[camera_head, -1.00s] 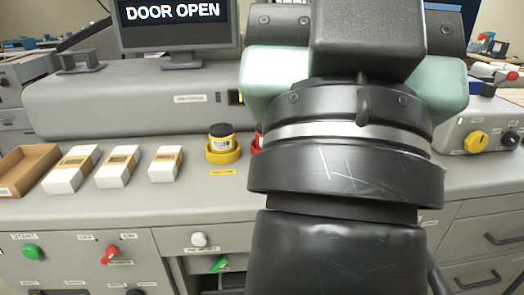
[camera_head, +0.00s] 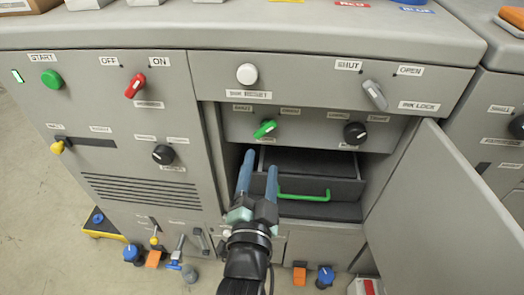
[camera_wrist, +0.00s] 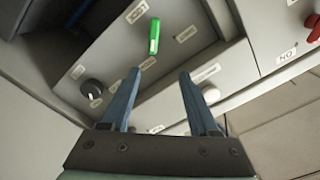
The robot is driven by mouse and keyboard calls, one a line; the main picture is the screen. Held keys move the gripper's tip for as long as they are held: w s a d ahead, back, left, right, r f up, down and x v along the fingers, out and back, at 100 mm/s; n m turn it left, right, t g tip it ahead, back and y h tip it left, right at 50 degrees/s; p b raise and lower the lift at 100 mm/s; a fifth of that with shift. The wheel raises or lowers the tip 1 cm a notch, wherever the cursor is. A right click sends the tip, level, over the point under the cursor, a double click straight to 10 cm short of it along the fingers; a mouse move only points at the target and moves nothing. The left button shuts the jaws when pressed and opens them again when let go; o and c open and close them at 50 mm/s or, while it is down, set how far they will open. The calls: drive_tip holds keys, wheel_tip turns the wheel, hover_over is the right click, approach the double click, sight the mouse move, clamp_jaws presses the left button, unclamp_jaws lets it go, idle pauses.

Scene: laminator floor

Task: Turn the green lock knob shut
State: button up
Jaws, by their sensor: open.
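The green lock knob (camera_head: 265,129) is on the recessed panel inside the open bay in the head view. Its handle slants up to the right there, between two small labels too blurred to read. In the wrist view the green knob (camera_wrist: 153,38) stands nearly upright in the picture, beyond the fingertips. My gripper (camera_head: 259,163) is open and empty, with its blue fingers pointing at the panel just below the knob. In the wrist view the gripper (camera_wrist: 158,75) has its fingers apart, and the knob appears above the gap, not between them.
A black knob (camera_head: 355,133) is to the right on the same panel. A drawer with a green handle (camera_head: 304,197) is below. The open door (camera_head: 440,215) stands at the right. A grey ink lock knob (camera_head: 374,94) and a white reset button (camera_head: 247,74) are above.

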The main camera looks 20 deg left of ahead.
sight(264, 133)
drive_tip(key=w+a+f+b, duration=0.1)
drive_tip(key=w, duration=0.3)
drive_tip(key=w+a, duration=0.1)
drive_tip(key=w, duration=0.3)
drive_tip(key=w+a+f+b, duration=0.1)
drive_tip(key=w+a, duration=0.1)
drive_tip(key=w, duration=0.1)
drive_tip(key=shift+w+a+f+b, duration=0.1)
drive_tip(key=shift+w+f+b, duration=0.2)
drive_tip(key=shift+w+f, duration=0.1)
clamp_jaws()
